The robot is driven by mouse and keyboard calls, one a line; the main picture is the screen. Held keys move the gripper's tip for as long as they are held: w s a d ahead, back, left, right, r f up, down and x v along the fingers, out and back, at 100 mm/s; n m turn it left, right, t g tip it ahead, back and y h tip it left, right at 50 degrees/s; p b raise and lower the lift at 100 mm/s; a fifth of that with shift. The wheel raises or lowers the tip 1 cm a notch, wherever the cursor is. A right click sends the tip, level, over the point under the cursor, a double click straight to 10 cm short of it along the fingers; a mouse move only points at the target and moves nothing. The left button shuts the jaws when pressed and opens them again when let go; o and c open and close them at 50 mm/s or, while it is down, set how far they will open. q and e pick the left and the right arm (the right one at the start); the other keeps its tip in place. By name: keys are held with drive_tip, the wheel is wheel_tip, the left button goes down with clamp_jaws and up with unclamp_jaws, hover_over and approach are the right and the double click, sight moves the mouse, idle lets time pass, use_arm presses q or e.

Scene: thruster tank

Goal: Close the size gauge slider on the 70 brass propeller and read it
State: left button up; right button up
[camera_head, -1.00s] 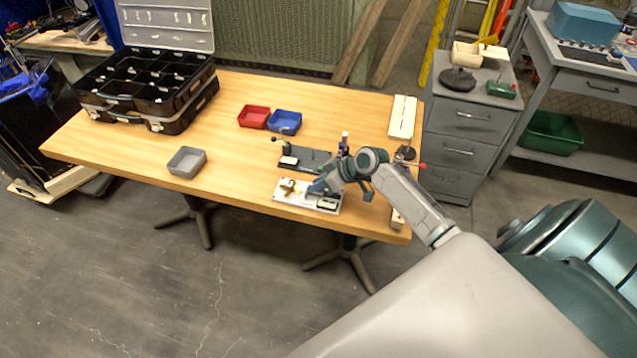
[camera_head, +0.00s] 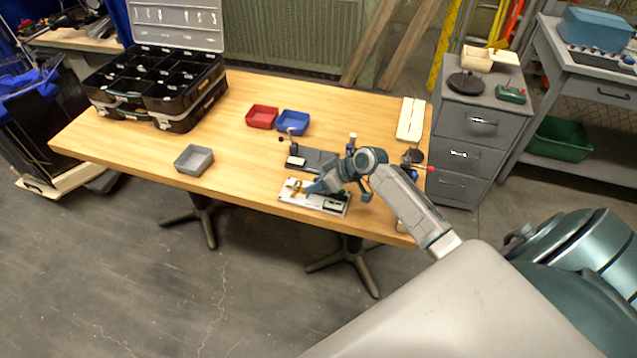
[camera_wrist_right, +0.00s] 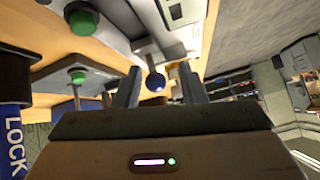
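The size gauge, a white plate (camera_head: 290,196) with a small display (camera_head: 335,205), lies near the table's front edge. The brass propeller (camera_head: 298,187) sits at the plate's left part, partly covered by my right gripper (camera_head: 314,188). In the right wrist view my right gripper (camera_wrist_right: 160,86) shows two dark fingers apart. A dark round knob (camera_wrist_right: 155,82) on a thin stem appears between them, with gaps on both sides; I cannot tell how far beyond the fingertips it is. The propeller is not clear there. The display's reading is too small to read. My left gripper is out of view.
A dark fixture (camera_head: 318,160) stands just behind the gauge. Red (camera_head: 262,117) and blue (camera_head: 292,123) bins, a grey tray (camera_head: 194,160) and a black organizer case (camera_head: 160,85) stand on the table. A white slotted block (camera_head: 411,120) lies at the right. The table's front left is clear.

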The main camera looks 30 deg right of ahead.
drive_tip(key=shift+s+d, duration=0.1)
drive_tip(key=shift+d, duration=0.1)
drive_tip(key=b+v, duration=0.2)
drive_tip(key=v, duration=0.8)
drive_tip(key=shift+s+r, duration=0.15)
drive_tip(key=shift+r, duration=0.15)
